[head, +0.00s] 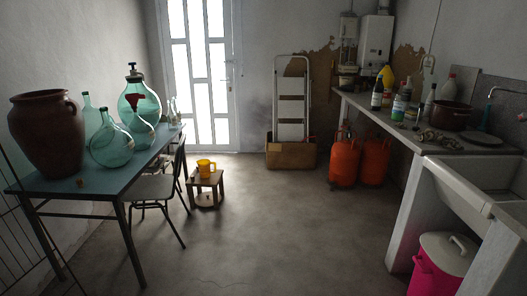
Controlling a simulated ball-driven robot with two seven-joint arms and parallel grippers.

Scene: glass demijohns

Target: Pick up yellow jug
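A yellow jug (205,167) stands upright on a small wooden stool (217,181) on the floor, left of the middle of the head view. It looks like an open-topped cup shape with a handle on its right side. Another yellow object (386,75) stands at the back of the right-hand counter, partly hidden by bottles; its exact shape is hard to tell. Neither of my grippers shows in the head view.
A blue-topped table (95,182) with glass demijohns (111,147) and a brown urn (46,132) stands left; a chair (155,188) is between it and the stool. Orange gas bottles (344,162) stand under the right counter (380,112). The middle floor is clear.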

